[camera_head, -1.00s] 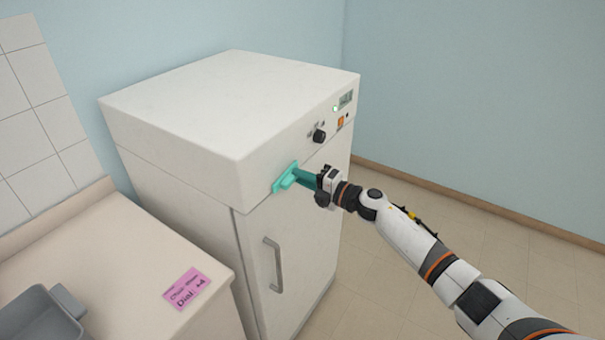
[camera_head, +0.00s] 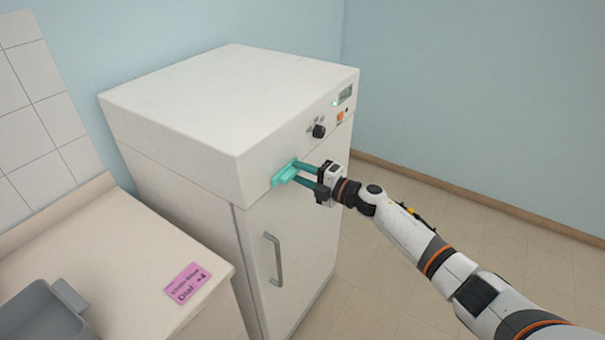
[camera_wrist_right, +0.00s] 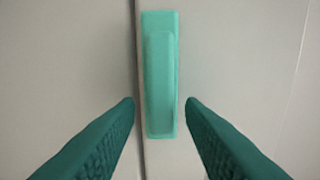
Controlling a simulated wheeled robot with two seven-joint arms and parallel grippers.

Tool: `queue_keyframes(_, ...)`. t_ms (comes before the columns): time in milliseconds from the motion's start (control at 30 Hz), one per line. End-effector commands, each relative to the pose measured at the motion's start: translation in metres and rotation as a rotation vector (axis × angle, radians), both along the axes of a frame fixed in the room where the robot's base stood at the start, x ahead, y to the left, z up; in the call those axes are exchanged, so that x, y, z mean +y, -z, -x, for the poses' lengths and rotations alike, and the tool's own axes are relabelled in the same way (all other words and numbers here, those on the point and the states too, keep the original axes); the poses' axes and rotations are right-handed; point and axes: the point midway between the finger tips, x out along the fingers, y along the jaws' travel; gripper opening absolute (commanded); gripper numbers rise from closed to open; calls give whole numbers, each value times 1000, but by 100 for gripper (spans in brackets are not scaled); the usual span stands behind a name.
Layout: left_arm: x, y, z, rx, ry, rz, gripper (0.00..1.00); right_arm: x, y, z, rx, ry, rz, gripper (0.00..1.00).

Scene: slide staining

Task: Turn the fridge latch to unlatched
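The fridge latch (camera_head: 288,174) is a teal plate with a raised bar, on the fridge front beside the seam above the door. In the right wrist view the latch (camera_wrist_right: 160,85) shows its bar in line with its plate and parallel to the seam. My right gripper (camera_head: 299,171) is at the latch with its two teal fingers apart. In the right wrist view the gripper (camera_wrist_right: 160,101) is open, one fingertip on each side of the bar, with gaps showing. Contact with the fridge front cannot be told. My left gripper is not in view.
The white fridge (camera_head: 230,105) has a door handle (camera_head: 274,262) below the latch, and a black knob (camera_head: 319,131) and a display (camera_head: 345,95) above. A counter (camera_head: 130,250) at left holds a grey tray (camera_head: 45,290) and a pink note (camera_head: 187,284). Floor at right is clear.

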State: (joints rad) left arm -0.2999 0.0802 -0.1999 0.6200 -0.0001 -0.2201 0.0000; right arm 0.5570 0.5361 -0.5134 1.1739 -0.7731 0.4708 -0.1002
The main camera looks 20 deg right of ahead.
Motion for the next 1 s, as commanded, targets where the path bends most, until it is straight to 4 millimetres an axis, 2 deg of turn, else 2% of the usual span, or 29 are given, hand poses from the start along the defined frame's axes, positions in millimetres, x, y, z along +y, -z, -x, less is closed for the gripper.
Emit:
queue_keyframes(367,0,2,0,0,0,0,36,-3,1,4,-2,0,2,38)
queue_keyframes(467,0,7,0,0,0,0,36,-12,3,14,-1,0,4,38)
queue_keyframes(800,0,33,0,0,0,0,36,-55,6,70,1,0,6,38)
queue_keyframes(1000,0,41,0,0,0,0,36,-70,3,90,0,0,1,38)
